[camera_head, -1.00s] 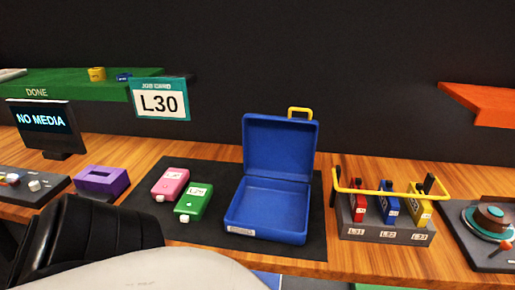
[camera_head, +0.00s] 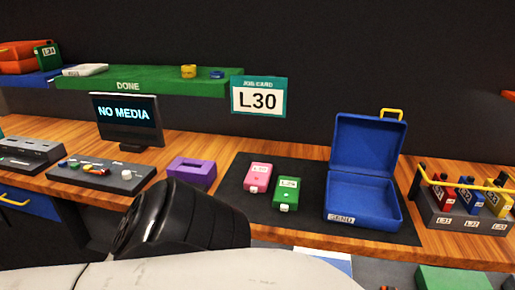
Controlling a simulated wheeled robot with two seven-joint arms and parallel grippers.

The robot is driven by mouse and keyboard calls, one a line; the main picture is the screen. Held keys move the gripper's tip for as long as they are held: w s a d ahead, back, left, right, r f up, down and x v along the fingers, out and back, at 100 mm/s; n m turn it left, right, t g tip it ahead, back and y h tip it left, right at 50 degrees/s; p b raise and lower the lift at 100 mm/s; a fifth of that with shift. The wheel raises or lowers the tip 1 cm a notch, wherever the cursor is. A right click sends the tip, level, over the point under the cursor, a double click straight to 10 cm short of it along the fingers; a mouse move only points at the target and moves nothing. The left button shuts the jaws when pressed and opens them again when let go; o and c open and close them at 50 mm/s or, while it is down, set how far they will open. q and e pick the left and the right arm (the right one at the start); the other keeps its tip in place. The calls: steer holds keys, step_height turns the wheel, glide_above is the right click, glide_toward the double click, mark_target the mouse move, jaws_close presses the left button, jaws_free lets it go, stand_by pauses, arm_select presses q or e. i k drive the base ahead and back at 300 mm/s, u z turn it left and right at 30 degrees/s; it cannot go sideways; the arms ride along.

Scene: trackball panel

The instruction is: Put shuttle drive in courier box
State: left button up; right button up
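A pink drive (camera_head: 258,177) and a green drive (camera_head: 286,193) lie side by side on the dark mat (camera_head: 307,222), left of the box. Their small labels are hard to read, so I cannot tell which is the shuttle drive. The job card (camera_head: 258,96) reads L30. Neither gripper is in view; only a black and pale arm link of mine shows at the bottom.
A purple holder (camera_head: 191,172) stands left of the mat. A monitor (camera_head: 127,119) reads NO MEDIA, with a control panel (camera_head: 101,176) before it. A rack (camera_head: 452,218) with red, blue and yellow drives and a yellow bar stands at right. A green DONE shelf (camera_head: 145,87) is behind.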

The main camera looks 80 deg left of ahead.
mark_target(360, 202)
steer(key=u, duration=1.55)
